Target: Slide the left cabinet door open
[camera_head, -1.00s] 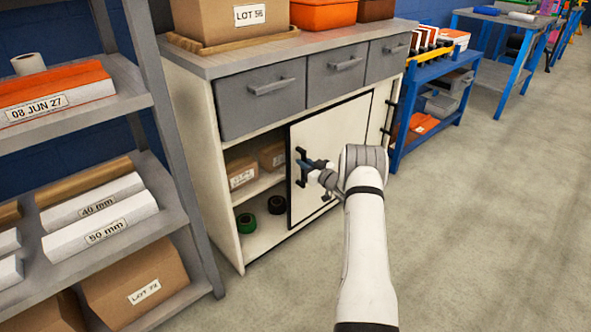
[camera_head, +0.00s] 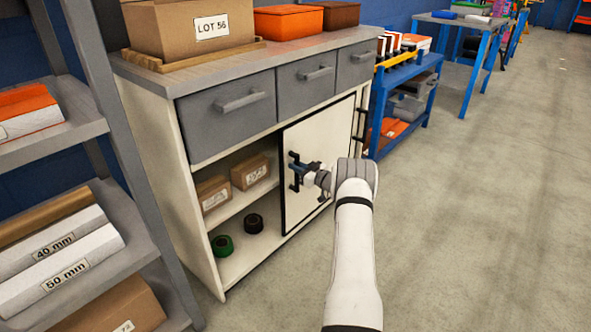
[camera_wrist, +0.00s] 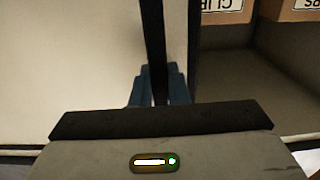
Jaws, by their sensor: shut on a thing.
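The left cabinet door (camera_head: 317,143) is a white panel with a dark edge, standing to the right of an open compartment on the cabinet's left side. Its black bar handle (camera_head: 293,178) is near the door's left edge. My gripper (camera_head: 300,171) is shut on this handle. In the wrist view the blue fingers (camera_wrist: 158,88) close around the black handle (camera_wrist: 153,40). The door face (camera_wrist: 75,65) fills the left of that view and the dark open compartment (camera_wrist: 235,80) is at the right. The fingertips are partly hidden.
In the opening are cardboard boxes (camera_head: 250,172) on a shelf and a green roll (camera_head: 223,245) and a black roll (camera_head: 254,223) below. Grey drawers (camera_head: 228,118) are above. A grey rack (camera_head: 95,100) stands left, a blue cart (camera_head: 403,100) right. Floor (camera_head: 480,220) at right is clear.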

